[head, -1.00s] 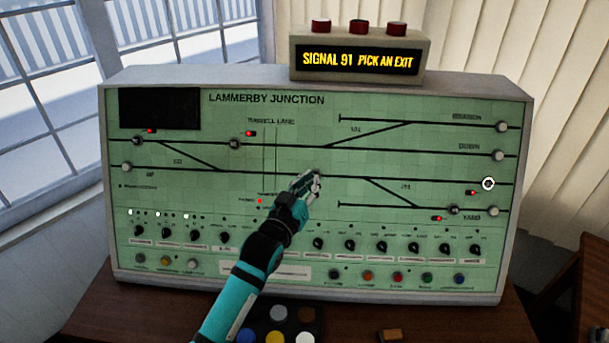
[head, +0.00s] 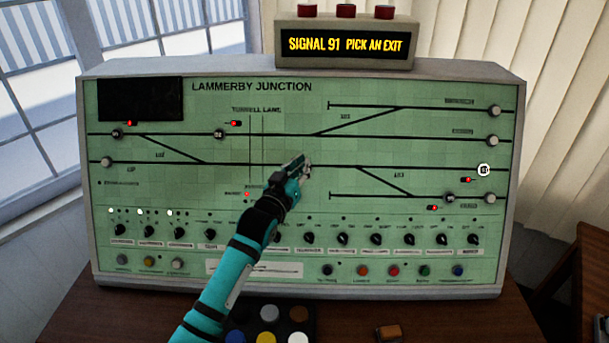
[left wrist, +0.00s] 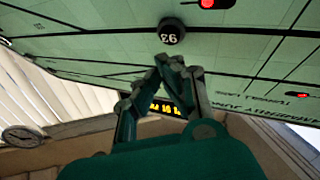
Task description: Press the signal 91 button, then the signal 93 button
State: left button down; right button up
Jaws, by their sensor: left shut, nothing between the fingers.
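The green Lammerby Junction panel (head: 230,185) stands upright on the desk. The signal 91 button (head: 484,170), at its right side, is lit white. The display (head: 345,45) reads "SIGNAL 91 PICK AN EXIT". My right gripper is out of view.
Rows of black knobs (head: 309,239) and coloured buttons line the panel's lower part. Pale round buttons (head: 494,111) sit at its right edge. A tray of coloured discs (head: 270,325) and a small brown block (head: 388,332) are on the desk.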

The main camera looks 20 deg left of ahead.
pick_arm(q)
jog(key=shift+w+a+f, duration=0.15)
jog(key=shift+w+f, duration=0.05)
jog(key=shift+w, duration=0.35)
dwell(0.6)
dwell(0.5)
jog(key=shift+w+a+f+b, duration=0.1)
jog(key=shift+w+f+b, duration=0.1)
jog(key=shift+w+b, duration=0.2)
